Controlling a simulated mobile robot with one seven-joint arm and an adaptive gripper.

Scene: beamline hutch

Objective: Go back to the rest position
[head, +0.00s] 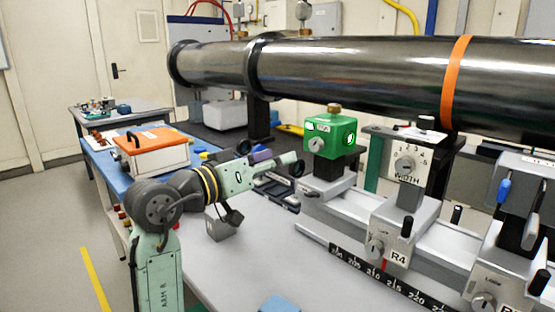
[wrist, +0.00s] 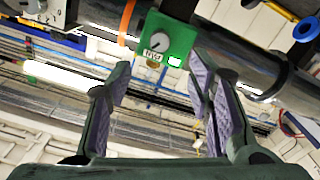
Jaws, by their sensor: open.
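My gripper (wrist: 160,105) is open and empty, its two purple-padded fingers spread apart in the wrist view. In the head view my gripper (head: 290,163) is at the end of my pale green arm, just left of a green box. The green box (head: 331,136) has a brass knob on top and a dial on its face. It sits upright on a dark mount on the grey rail. In the wrist view the green box (wrist: 167,42) shows beyond the fingertips, apart from them. In the head view I cannot tell whether the fingers touch it.
A long dark pipe (head: 350,72) with an orange band runs above the rail (head: 385,275). Carriage R4 (head: 397,225) and a WIDTH dial unit (head: 403,165) stand to the right. An orange-lidded box (head: 152,152) sits on the blue-topped bench at left. Floor at far left is clear.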

